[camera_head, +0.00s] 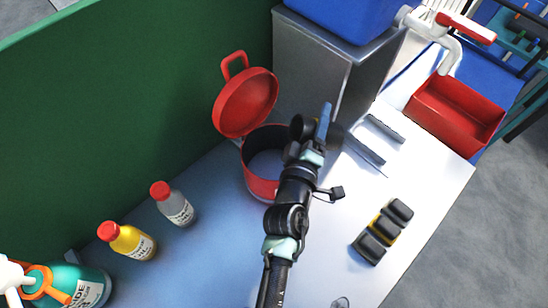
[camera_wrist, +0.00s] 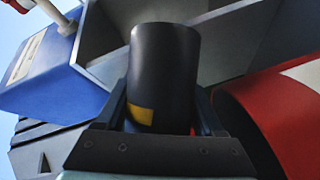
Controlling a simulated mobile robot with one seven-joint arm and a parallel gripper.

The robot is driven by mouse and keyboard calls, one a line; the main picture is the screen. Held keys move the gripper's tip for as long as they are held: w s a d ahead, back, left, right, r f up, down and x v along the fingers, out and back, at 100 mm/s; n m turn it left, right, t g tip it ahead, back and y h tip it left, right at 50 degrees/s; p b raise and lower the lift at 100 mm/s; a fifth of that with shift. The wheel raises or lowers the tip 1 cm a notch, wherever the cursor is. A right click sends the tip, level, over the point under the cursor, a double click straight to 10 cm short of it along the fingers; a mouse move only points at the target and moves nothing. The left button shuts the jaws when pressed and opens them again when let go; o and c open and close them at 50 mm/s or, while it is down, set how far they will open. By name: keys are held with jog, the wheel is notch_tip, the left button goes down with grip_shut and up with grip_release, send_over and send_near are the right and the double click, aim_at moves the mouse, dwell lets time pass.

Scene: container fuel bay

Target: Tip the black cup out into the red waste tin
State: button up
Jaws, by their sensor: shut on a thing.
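The red waste tin (camera_head: 262,186) stands on the bench in the head view, with its round lid (camera_head: 243,104) swung open at the back. Its visible inside is pale grey and looks empty. My gripper (camera_head: 312,134) is shut on the black cup (camera_head: 300,127), beside the tin's right rim. The cup looks tilted in the head view, its end toward the tin's mouth. In the wrist view the black cup (camera_wrist: 165,70) sits between both fingers and has a yellow patch low on its side. The cup's contents are hidden. A curved red surface, apparently the tin (camera_wrist: 275,120), shows at right.
A metal cabinet (camera_head: 320,70) with a blue container (camera_head: 345,15) on top stands behind the gripper. Bottles with red caps (camera_head: 175,205) (camera_head: 127,240) stand at left. Black blocks (camera_head: 383,230) lie at right. A red tray (camera_head: 455,112) sits beyond the bench edge.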

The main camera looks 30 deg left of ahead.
aim_at(305, 118)
jog(key=shift+r+n+b, duration=0.5)
jog(key=shift+n+b, duration=0.1)
jog(key=shift+b, duration=0.15)
jog(key=shift+s+a+t, duration=0.1)
jog(key=shift+t, duration=0.2)
jog(key=shift+s+a+r+n+b, duration=0.3)
jog(key=shift+a+n+b, duration=0.25)
jog(key=shift+b, duration=0.7)
jog(key=shift+s+r+t, duration=0.1)
jog(key=shift+t, duration=0.2)
jog(key=shift+a+n+b, duration=0.1)
jog(key=shift+n+b, duration=0.15)
jog(key=shift+b, duration=0.05)
jog(key=shift+s+a+f+n+t+y+b, duration=0.1)
jog(key=shift+f+n+t+y+b, duration=0.2)
jog(key=shift+n+b, duration=0.9)
jog(key=shift+s+a+r+n+t+b, duration=0.2)
jog(key=shift+r+n+t+b, duration=0.25)
jog(key=shift+b, duration=0.65)
